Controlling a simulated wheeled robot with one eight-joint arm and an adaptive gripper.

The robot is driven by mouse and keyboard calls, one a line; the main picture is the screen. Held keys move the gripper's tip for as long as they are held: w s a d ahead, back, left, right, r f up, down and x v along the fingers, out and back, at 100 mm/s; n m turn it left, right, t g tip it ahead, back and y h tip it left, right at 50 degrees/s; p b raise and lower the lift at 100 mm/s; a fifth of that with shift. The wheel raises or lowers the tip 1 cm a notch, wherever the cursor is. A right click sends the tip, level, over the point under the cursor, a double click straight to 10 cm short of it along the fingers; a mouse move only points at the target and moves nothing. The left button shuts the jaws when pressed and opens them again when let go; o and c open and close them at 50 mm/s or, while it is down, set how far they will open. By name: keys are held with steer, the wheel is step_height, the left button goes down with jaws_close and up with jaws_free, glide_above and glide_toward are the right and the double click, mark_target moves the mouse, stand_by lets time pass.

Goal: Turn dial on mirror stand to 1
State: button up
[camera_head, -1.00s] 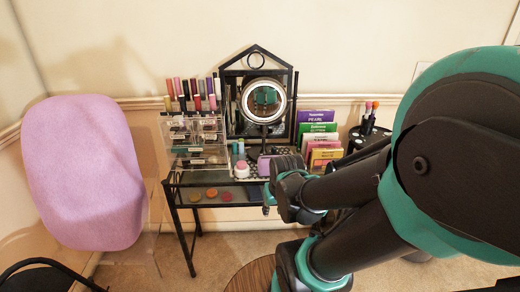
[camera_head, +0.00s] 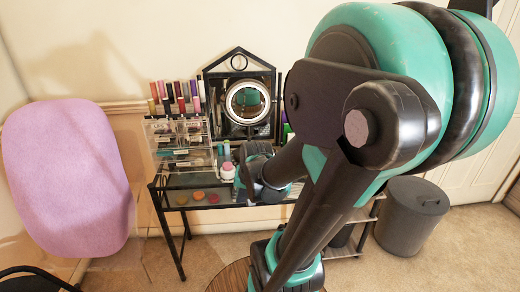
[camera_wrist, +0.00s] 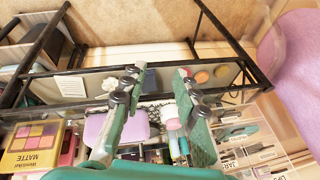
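The round mirror (camera_head: 248,101) with a bright ring stands upright at the back of the dark table (camera_head: 180,182). The lower part of its stand is mostly hidden by my arm in the head view, and I cannot make out the dial or its setting. My gripper (camera_head: 250,165) is over the table in front of the mirror, partly covered by my own arm. In the wrist view, my gripper (camera_wrist: 158,78) has two green fingers spread apart with nothing held between them. They are above the tabletop items.
A pink jar (camera_head: 227,171) stands left of my gripper. Clear makeup drawers (camera_head: 180,142) with lipsticks on top stand at left. A purple box (camera_wrist: 100,130) lies behind a finger. A pink chair (camera_head: 68,178) is at left, and a grey bin (camera_head: 411,215) at right.

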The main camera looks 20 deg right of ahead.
steer(key=w+d+r+m+t, duration=0.1)
steer(key=w+d+r+m, duration=0.1)
steer(key=w+d+m, duration=0.5)
steer(key=w+d+r+m+t, duration=0.1)
steer(key=w+d+r+m, duration=0.2)
steer(key=w+d+m, duration=0.4)
steer(key=w+d+r+m+t, duration=0.2)
steer(key=w+d+m, duration=0.5)
steer(key=m, duration=0.7)
steer(key=shift+w+d+r+y, duration=0.2)
steer(key=shift+d+r+y, duration=0.2)
steer(key=shift+d+r, duration=0.1)
steer(key=x, duration=1.7)
steer(key=shift+w+f, duration=0.1)
steer(key=shift+w, duration=0.05)
steer(key=shift+c, duration=0.3)
jaws_close()
